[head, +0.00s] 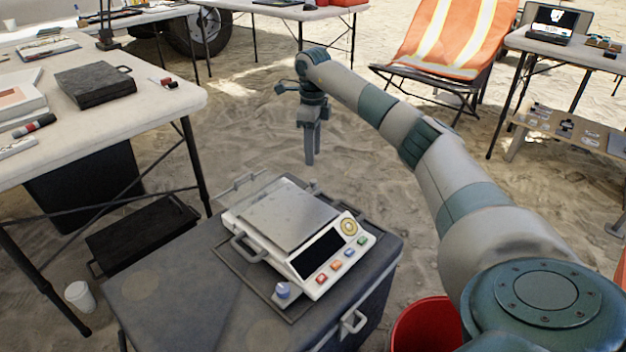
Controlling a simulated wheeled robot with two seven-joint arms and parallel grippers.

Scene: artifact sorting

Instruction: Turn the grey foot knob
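A white weighing scale (318,283) with a flat metal pan (290,215) sits on the dark grey case. A small knob with a blue-grey top (283,290) stands at the scale's near left corner; it looks like the foot knob. A round gold dial or level (349,227) is at the right corner. My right gripper (310,160) hangs fingers down beyond the scale, apart from it and from the knob. Its fingers appear close together, seen nearly edge on, so I cannot tell if they are shut. My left gripper is not in view.
The scale stands within a thin frame or tray on the grey case (190,300). A red bucket (425,325) is right of the case. A white table (150,110) with a dark box (95,85) is at left. An orange-draped chair (455,40) stands behind. Sandy ground lies between.

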